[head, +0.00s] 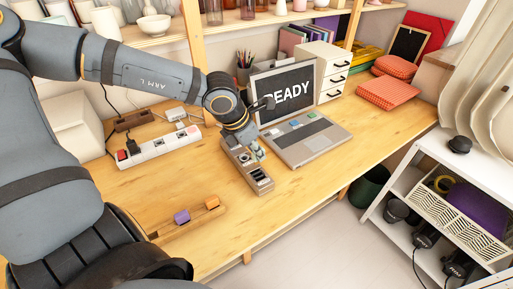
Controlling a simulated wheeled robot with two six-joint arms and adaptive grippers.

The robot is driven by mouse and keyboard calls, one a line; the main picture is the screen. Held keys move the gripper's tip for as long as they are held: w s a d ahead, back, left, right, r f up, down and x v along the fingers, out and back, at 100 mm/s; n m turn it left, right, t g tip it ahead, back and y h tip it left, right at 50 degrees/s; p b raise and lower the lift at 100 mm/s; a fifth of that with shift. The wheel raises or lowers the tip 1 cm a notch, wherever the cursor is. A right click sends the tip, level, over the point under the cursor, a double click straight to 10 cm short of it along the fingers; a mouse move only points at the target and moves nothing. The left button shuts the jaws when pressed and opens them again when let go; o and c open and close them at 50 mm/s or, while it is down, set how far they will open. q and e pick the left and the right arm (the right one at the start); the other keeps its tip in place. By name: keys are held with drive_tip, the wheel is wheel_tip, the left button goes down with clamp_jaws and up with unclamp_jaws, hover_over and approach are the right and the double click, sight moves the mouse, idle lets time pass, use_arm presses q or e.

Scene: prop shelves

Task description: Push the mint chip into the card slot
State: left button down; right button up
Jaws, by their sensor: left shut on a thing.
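My left gripper (258,153) reaches down from the upper left, at the right edge of a brown block with several sockets (258,180), close to the laptop's left side. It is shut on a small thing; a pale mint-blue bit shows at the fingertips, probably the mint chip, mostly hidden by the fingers. I cannot tell whether it touches the block. Dark openings show on the block's near end; which one is the card slot is too small to tell. My right gripper is out of view.
An open laptop (305,138) reading READY stands right of the block. A white power strip (165,148) lies to the left. A wooden rack (195,226) holds a purple piece (181,217) and an orange piece (212,203) in front. Bare tabletop lies between.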

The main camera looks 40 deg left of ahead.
sight(253, 157)
use_arm(q)
drive_tip(key=shift+f+b, duration=1.05)
drive_tip(key=shift+f, duration=1.2)
drive_tip(key=shift+r, duration=0.2)
drive_tip(key=shift+f+b, duration=0.2)
drive_tip(key=shift+b, duration=0.3)
drive_tip(key=shift+b, duration=0.95)
drive_tip(key=shift+f+b, duration=1.1)
drive_tip(key=shift+b, duration=0.85)
idle(2.2)
